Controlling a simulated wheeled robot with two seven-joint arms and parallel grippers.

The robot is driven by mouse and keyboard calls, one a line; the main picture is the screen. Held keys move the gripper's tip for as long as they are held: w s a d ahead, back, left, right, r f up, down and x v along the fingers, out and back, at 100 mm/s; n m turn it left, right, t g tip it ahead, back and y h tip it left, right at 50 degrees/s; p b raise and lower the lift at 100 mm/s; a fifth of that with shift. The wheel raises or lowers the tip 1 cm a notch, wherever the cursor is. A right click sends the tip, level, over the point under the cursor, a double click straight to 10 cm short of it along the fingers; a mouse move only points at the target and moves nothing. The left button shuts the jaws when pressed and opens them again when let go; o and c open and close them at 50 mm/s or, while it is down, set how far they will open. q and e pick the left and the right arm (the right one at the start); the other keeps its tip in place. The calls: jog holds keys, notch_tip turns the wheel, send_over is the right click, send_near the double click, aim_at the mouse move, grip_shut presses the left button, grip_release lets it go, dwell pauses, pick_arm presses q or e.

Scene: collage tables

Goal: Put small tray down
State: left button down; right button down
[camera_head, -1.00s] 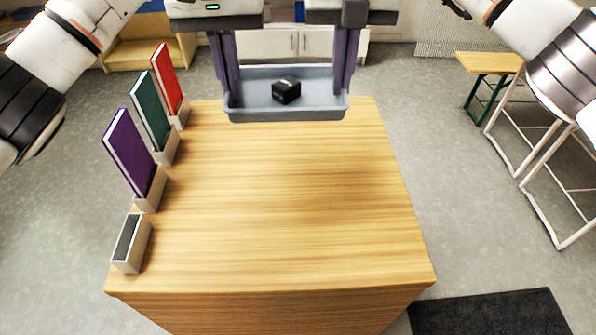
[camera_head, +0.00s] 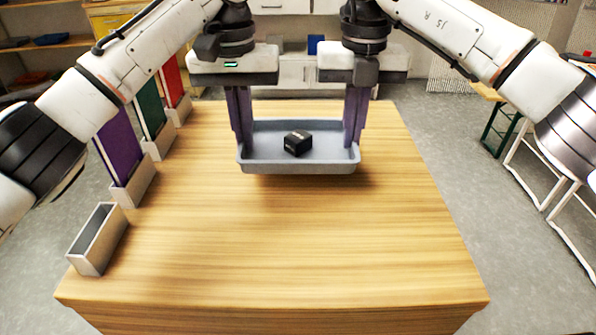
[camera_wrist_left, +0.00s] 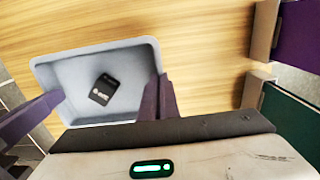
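The small tray (camera_head: 300,167) is grey-blue and shallow, held level between my two grippers over the far half of the wooden table. A shadow shows under its near side; I cannot tell whether its bottom touches the table. A small black box (camera_head: 298,143) lies in it. My left gripper (camera_head: 243,140) is shut on the tray's left wall, my right gripper (camera_head: 354,140) on its right wall. In the left wrist view, the tray (camera_wrist_left: 140,62) shows from above with the black box (camera_wrist_left: 103,89) inside, and my left fingers (camera_wrist_left: 158,100) pinch its rim.
The wooden table (camera_head: 290,240) is clear in front of the tray. Along its left edge stand holders with a purple book (camera_head: 118,150), a green book (camera_head: 151,105) and a red book (camera_head: 172,80). An empty holder (camera_head: 97,240) is at the near left.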

aim_at(246, 155)
pick_arm(q)
jog(key=shift+a+f, duration=0.15)
pick_arm(e)
jog(key=shift+d+f, duration=0.15)
jog(key=shift+d, duration=0.05)
